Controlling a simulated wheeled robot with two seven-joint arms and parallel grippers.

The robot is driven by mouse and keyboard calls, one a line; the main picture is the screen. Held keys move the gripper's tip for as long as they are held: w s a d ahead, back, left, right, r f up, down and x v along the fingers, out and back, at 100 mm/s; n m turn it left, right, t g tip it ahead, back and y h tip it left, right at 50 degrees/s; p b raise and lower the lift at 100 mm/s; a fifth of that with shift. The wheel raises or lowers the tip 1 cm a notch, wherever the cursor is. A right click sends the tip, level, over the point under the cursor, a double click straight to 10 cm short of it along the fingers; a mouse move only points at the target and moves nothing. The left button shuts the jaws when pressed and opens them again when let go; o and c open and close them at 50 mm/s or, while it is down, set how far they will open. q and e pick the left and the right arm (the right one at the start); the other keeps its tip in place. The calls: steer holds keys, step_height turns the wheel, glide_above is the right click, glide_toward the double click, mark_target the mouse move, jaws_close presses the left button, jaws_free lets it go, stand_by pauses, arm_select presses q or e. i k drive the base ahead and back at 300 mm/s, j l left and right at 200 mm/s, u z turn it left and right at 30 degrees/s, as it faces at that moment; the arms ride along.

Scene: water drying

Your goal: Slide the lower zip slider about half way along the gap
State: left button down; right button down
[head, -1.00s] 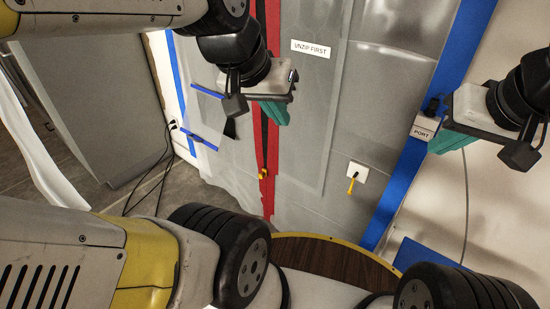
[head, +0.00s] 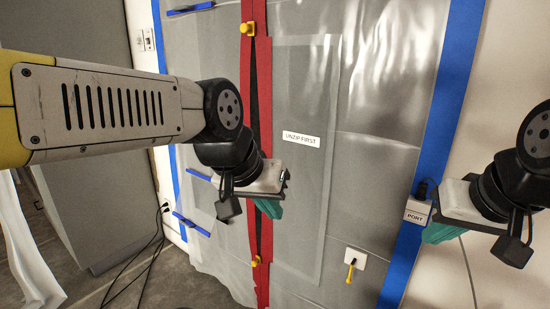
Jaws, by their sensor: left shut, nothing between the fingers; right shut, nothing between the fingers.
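The lower yellow zip slider (head: 256,262) sits low on the red zip strip (head: 246,90) of the grey plastic sheet. The upper yellow slider (head: 248,29) sits near the top of the picture. A dark gap (head: 262,90) runs between the red tapes from one slider towards the other. My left gripper (head: 270,208), with teal fingers, is shut and empty. It appears over the strip, above the lower slider and apart from it; its arm and wrist hide part of the gap. My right gripper (head: 438,233) is shut and empty at the right, well away from the zip.
An "UNZIP FIRST" label (head: 301,139) is on the sheet. A white plate with a yellow tab (head: 354,258) is low on the sheet. A "PORT" box (head: 416,211) is on the blue tape by my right gripper. Black cables lie at lower left.

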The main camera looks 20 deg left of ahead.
mark_target(259, 259)
steer(key=i+j, duration=0.15)
steer(key=j, duration=0.2)
steer(key=i+j, duration=0.2)
steer(key=j, duration=0.15)
steer(key=i+j, duration=0.15)
steer(key=j, duration=0.15)
